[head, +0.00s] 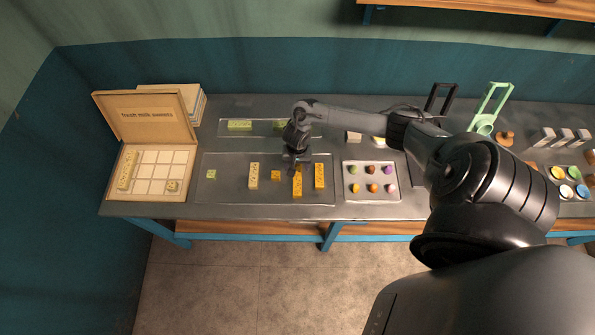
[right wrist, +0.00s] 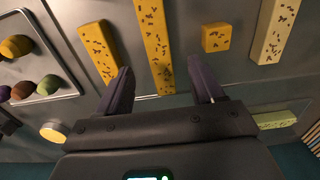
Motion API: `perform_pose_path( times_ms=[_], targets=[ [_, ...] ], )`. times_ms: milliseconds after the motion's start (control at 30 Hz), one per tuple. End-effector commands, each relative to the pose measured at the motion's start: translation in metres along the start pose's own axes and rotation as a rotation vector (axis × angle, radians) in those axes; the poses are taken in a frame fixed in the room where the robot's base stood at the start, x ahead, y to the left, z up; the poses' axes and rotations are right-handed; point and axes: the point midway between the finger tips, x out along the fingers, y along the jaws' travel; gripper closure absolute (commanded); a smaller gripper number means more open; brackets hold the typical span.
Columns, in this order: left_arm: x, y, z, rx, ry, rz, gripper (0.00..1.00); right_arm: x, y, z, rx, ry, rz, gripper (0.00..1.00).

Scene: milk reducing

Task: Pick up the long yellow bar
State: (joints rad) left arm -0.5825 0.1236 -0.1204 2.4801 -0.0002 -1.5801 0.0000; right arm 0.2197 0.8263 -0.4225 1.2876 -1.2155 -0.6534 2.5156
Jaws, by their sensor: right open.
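The long yellow bar (head: 297,182), dark-flecked, lies on the clear tray (head: 225,190). My right gripper (head: 294,168) is over its far end, open and empty. In the right wrist view the long yellow bar (right wrist: 154,40) runs between the two open fingers (right wrist: 159,70), which do not visibly touch it. A shorter yellow bar (head: 320,175) lies to its right, and a small yellow square (head: 276,175) and a pale cream bar (head: 254,175) lie to its left. My left gripper is not in view.
An open box of sweets (head: 152,110) with a gridded base stands at the left. A tray of coloured balls (head: 372,195) is right of the clear tray. Green bars (head: 240,126) lie on a tray behind. A small green square (head: 211,174) lies at the clear tray's left.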

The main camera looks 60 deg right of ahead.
Motion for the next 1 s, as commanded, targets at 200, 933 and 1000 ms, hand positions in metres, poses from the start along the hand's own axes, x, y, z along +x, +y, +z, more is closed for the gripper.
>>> perform_pose_path(
  times_ms=[200,933,1000],
  targets=[
    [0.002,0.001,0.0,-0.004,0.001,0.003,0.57,0.012,0.001,0.001,0.0,0.0,0.001,0.33],
    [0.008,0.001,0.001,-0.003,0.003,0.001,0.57,0.058,0.002,0.004,-0.001,0.001,0.0,0.38],
    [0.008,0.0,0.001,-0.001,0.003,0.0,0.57,0.058,0.002,0.004,-0.001,0.001,0.0,0.48]
  ],
)
